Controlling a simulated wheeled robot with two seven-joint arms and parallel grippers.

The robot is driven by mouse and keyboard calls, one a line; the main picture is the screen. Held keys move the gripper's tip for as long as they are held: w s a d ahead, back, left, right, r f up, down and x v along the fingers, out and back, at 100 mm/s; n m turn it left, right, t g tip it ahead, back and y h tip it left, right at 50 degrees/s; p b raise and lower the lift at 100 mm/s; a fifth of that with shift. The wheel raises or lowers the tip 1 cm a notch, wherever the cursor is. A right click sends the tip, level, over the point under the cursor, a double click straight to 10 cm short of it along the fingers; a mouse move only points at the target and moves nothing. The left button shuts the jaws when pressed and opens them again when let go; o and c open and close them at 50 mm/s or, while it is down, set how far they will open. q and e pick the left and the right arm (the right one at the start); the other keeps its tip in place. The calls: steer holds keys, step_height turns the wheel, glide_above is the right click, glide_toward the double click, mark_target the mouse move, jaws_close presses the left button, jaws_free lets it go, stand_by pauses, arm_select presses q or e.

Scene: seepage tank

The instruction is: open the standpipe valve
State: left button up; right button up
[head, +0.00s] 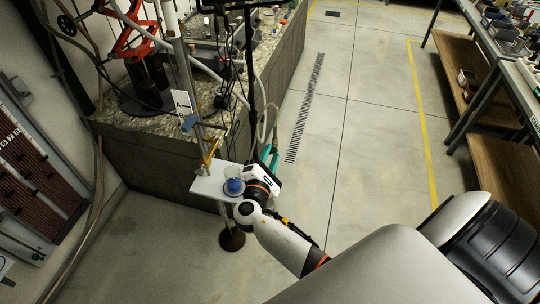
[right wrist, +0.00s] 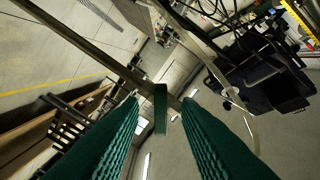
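My right gripper (head: 268,156) reaches in from the lower right, beside the small white shelf at the tank's near corner. In the right wrist view its two green ribbed fingers (right wrist: 158,115) stand apart. A narrow green strip (right wrist: 160,108) shows between them, with visible gaps on both sides; I cannot tell whether it is the valve's handle. A slim upright pipe (head: 181,65) rises at the tank, and a yellow fitting (head: 210,151) sits just left of my right gripper. I cannot tell which part is the standpipe valve. My left gripper is not in view.
The white shelf (head: 205,187) carries a jar with blue contents (head: 234,186), close to my right wrist. The stone-sided tank (head: 150,155) stands behind, with hoses and cables around it. Open floor (head: 370,120) lies to the right, before the benches.

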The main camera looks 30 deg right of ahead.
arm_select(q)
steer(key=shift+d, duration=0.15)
arm_select(e)
jaws_close()
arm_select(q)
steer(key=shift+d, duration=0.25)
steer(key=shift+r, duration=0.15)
arm_select(e)
steer(key=n+p, duration=0.2)
steer(key=n, duration=0.1)
steer(key=shift+r+n, duration=0.15)
steer(key=shift+n, duration=0.15)
steer(key=n+p, duration=0.2)
steer(key=n, duration=0.1)
steer(key=shift+n, duration=0.3)
steer(key=shift+n+p, duration=0.5)
steer(key=shift+n, duration=0.7)
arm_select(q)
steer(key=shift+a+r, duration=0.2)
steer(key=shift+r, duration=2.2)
arm_select(e)
steer(key=shift+n, duration=1.2)
